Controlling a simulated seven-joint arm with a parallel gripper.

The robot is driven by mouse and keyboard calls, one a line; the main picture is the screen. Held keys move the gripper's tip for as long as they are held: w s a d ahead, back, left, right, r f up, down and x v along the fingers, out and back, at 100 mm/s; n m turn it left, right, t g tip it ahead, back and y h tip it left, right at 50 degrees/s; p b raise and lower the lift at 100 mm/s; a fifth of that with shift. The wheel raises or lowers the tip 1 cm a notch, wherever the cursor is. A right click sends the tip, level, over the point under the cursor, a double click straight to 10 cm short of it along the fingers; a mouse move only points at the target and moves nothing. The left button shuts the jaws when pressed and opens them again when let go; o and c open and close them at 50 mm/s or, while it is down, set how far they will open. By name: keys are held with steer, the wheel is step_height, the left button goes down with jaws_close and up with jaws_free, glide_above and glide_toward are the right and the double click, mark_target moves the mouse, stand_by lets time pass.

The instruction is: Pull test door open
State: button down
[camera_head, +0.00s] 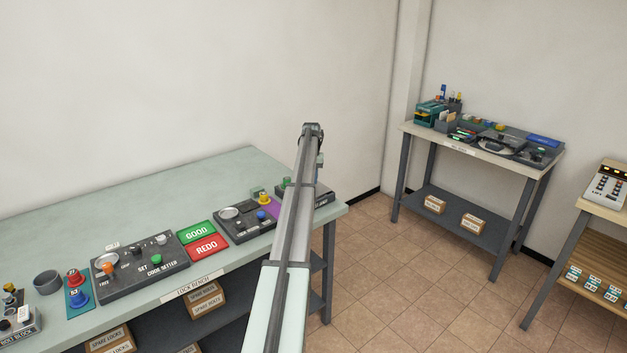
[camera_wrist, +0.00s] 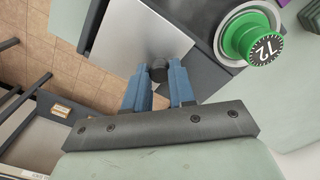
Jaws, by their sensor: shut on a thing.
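The test door looks to be the flat silver-grey panel (camera_wrist: 135,40) in the wrist view, with a small dark round knob (camera_wrist: 158,70) at its edge. My gripper (camera_wrist: 159,80) has its two blue fingers shut on this knob, one on each side. A green lock dial (camera_wrist: 250,38) with white numerals sits to the right of the panel. I cannot tell how far the door stands from its frame. In the head view, my arm covers my gripper and most of the dark test unit (camera_head: 325,194) at the bench's right end.
The pale green lock bench (camera_head: 150,200) carries a code setter (camera_head: 140,266), green GOOD (camera_head: 197,232) and red REDO (camera_head: 207,247) pads, and another dark unit (camera_head: 243,221) left of my arm. Tiled floor lies open to the right, before a second table (camera_head: 410,130).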

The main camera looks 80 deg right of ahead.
steer(key=w+d, duration=0.4)
steer(key=shift+w+d, duration=0.3)
steer(key=shift+d, duration=0.1)
steer(key=shift+a, duration=0.1)
steer(key=c, duration=0.9)
jaws_free()
step_height(320, 180, up, 14)
steer(key=shift+f, duration=0.1)
